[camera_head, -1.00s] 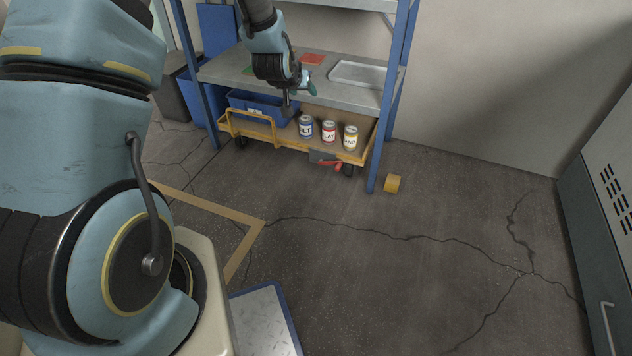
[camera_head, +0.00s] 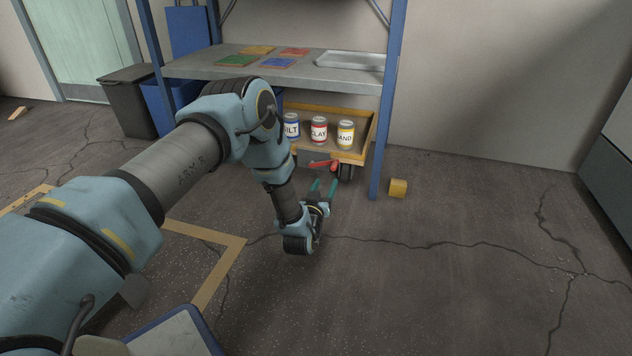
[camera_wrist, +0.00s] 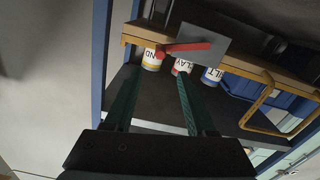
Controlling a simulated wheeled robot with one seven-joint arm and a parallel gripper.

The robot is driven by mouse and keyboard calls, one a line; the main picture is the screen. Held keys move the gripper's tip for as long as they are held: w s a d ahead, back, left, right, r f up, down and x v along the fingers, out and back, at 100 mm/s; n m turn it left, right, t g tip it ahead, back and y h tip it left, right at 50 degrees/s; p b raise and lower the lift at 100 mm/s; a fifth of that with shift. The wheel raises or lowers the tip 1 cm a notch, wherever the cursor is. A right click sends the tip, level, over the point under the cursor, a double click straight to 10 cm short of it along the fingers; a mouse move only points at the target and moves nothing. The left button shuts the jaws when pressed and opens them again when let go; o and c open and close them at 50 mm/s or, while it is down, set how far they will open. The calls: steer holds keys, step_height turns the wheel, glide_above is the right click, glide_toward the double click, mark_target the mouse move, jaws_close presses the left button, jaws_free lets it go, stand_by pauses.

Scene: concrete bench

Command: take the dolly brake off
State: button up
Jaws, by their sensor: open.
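The dolly (camera_head: 347,156) is a yellow-brown wooden tray on casters under the steel shelf; my arm hides its left part. Its red brake lever (camera_head: 326,164) sticks out low at the front, beside a caster (camera_head: 346,173). In the wrist view, which is upside down, the red lever (camera_wrist: 187,48) lies against a grey plate (camera_wrist: 211,43) on the dolly's edge (camera_wrist: 258,71). My gripper (camera_head: 325,187) is low in front of the lever, with its two green fingers apart and empty. In the wrist view my gripper (camera_wrist: 156,80) points towards the lever, apart from it.
Several cans, including one with a yellow label (camera_head: 345,134), stand on the dolly. The shelf (camera_head: 330,80) overhangs it, with a blue post (camera_head: 383,140) at its right. A yellow block (camera_head: 398,188) lies right of the post. The cracked floor in front is clear.

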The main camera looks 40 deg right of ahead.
mark_target(333, 169)
steer(key=b+x, duration=0.2)
steer(key=x, duration=0.1)
steer(key=b+x, duration=0.2)
steer(key=x, duration=0.1)
steer(key=b+x, duration=0.2)
steer(key=x, duration=0.2)
steer(key=shift+f, duration=0.3)
steer(key=shift+w+d+r, duration=0.15)
steer(key=shift+w+d, duration=0.05)
steer(key=shift+d, duration=0.1)
jaws_close()
stand_by(0.8)
